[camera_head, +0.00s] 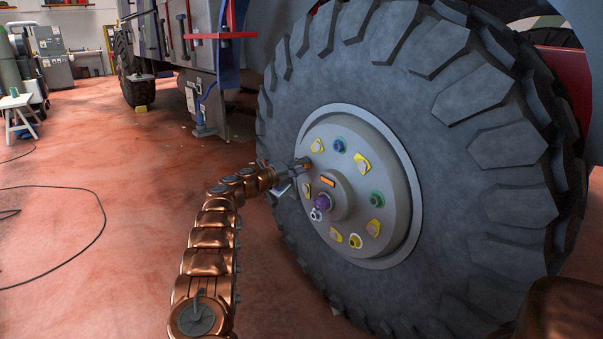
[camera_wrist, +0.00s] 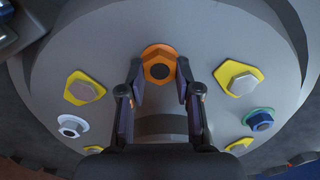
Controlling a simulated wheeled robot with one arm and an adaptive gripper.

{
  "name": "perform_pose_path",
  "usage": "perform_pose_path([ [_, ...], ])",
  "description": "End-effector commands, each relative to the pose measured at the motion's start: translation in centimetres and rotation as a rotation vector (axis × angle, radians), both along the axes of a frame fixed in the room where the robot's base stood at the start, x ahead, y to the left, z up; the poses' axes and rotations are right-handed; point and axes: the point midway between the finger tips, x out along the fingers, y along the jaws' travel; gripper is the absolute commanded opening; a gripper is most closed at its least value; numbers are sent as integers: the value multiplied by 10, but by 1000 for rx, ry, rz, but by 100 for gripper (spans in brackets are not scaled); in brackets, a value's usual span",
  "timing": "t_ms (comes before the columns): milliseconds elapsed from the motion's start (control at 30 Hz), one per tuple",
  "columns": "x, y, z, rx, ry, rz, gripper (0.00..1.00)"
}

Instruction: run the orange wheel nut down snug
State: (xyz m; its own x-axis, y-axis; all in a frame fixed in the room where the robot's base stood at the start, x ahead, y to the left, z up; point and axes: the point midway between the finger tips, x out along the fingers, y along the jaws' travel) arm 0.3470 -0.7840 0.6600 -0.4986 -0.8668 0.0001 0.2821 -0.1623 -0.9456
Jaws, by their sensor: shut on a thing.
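The orange wheel nut (camera_wrist: 158,66) sits on the grey hub face (camera_wrist: 110,45), at the top centre of the wrist view. My gripper (camera_wrist: 159,78) has one finger on each side of the nut and is shut on it. The nut's dark central hole faces my wrist camera. In the head view, my gripper (camera_head: 303,164) reaches the left edge of the hub (camera_head: 397,190) of a big black tyre (camera_head: 440,130). Whether the nut is flush against the hub is hard to tell.
Other nuts ring the hub: a blue one (camera_head: 339,145), a green one (camera_head: 377,199), a white one (camera_head: 316,214), and several with yellow plates (camera_head: 362,162). A black cable (camera_head: 95,240) lies on the open red floor at left.

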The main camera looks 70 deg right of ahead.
Motion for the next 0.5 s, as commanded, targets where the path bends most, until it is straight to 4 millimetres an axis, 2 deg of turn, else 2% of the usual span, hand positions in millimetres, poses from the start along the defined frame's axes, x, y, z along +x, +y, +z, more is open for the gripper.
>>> perform_pose_path([
  [33, -1, 0, -6, -20, -38, -3, 0],
  [500, 1, 0, -6, -243, -424, -2, 0],
])
